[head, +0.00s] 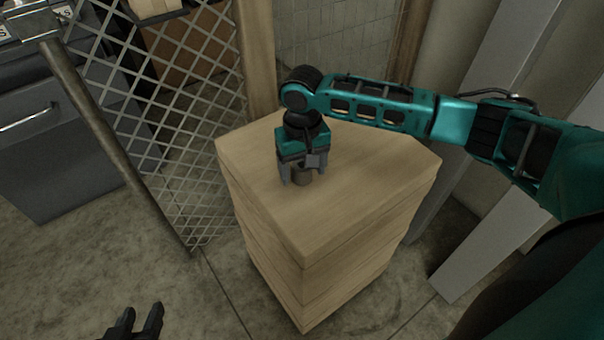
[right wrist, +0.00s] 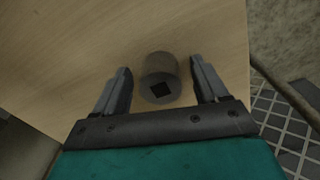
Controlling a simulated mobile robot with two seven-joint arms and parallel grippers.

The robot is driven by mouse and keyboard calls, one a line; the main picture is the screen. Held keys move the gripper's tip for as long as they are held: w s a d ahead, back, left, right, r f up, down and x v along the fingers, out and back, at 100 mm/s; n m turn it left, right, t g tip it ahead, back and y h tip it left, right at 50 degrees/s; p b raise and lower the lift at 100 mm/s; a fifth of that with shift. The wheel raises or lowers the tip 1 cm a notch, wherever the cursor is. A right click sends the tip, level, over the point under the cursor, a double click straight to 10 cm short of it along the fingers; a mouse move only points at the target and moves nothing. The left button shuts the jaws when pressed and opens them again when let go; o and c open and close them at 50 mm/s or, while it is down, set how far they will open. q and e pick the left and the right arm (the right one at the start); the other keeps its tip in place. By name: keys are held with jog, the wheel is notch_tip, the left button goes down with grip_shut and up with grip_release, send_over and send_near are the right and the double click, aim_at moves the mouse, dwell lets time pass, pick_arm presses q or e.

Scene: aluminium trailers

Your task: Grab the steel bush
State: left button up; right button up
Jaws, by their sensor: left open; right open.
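The steel bush (head: 302,177) is a short, dark grey-brown cylinder on top of the wooden block (head: 375,170). In the right wrist view the bush (right wrist: 160,77) shows a dark square hole in its end. My right gripper (head: 301,180) points down over the bush. Its open fingers (right wrist: 163,85) stand on either side of the bush, with a visible gap on each side. My left gripper (head: 138,322) is open and empty at the bottom of the head view, low over the floor and away from the block.
A wire mesh panel (head: 165,110) with a metal post (head: 120,145) stands left of the block. A dark grey cabinet (head: 60,135) is at the far left. Pale metal profiles (head: 505,210) lean at the right. The block top around the bush is clear.

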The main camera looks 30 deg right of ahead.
jog(key=shift+f, duration=0.2)
jog(key=c, duration=1.4)
